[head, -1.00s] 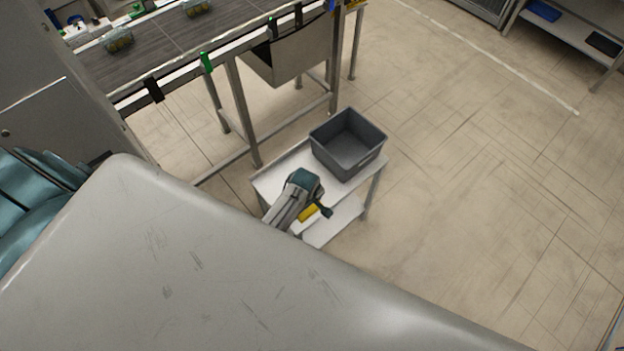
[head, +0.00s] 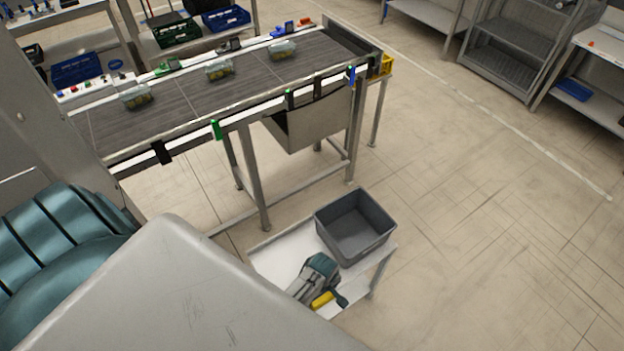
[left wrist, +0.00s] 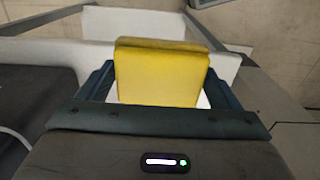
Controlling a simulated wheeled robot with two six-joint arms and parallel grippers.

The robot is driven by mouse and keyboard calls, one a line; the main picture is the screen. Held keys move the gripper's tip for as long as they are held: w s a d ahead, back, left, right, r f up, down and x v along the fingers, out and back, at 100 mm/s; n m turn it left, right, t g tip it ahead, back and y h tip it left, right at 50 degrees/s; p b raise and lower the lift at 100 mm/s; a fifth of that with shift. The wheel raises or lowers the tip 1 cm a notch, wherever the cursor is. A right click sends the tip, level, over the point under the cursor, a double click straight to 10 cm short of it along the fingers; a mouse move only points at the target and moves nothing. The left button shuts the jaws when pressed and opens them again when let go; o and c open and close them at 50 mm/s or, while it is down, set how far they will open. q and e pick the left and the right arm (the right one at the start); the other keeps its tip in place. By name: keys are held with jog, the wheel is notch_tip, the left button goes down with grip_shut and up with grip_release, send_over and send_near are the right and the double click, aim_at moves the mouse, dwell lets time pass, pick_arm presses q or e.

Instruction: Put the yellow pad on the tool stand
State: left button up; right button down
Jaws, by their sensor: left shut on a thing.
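The yellow pad (head: 322,299) is between the fingers of my left gripper (head: 332,297), low in the head view. In the left wrist view the pad (left wrist: 161,76) stands upright as a yellow block, with a dark finger of the gripper (left wrist: 160,92) on each side. The gripper is shut on it. In the head view the pad appears over the front part of a small white-topped stand (head: 283,258); I cannot tell its height above the top. I cannot tell whether this is the tool stand. My right gripper is not in view.
An empty-looking grey bin (head: 355,228) sits on the white stand, just behind my gripper. Behind it is a conveyor (head: 180,92) carrying clear packs, with a metal chute (head: 312,122). Shelves stand at the back. The floor (head: 490,230) to the right is clear.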

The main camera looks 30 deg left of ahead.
pick_arm(q)
jog(key=w+a+b, duration=0.1)
jog(key=w+a, duration=0.1)
jog(key=w+a+f+b, duration=0.1)
jog(key=a, duration=0.1)
jog(key=w+a+b, duration=0.1)
jog(key=w+a, duration=0.1)
jog(key=shift+w+a+f, duration=0.25)
jog(key=shift+w+a, duration=0.1)
jog(key=shift+w+a+r+b, duration=0.15)
jog(key=shift+w+a+b, duration=0.35)
jog(key=shift+a, duration=0.1)
jog(key=shift+o, duration=0.2)
jog(key=f+b, duration=0.2)
jog(key=b, duration=0.1)
jog(key=f+b, duration=0.1)
jog(key=b, duration=0.1)
jog(key=shift+w+a+f, duration=0.2)
jog(key=shift+a+f, duration=0.15)
jog(key=shift+s+d+r, duration=0.1)
jog(key=shift+s+r, duration=0.05)
jog(key=shift+r, duration=0.05)
jog(key=shift+c, duration=0.2)
jog(key=o, duration=0.8)
jog(key=shift+f, duration=0.15)
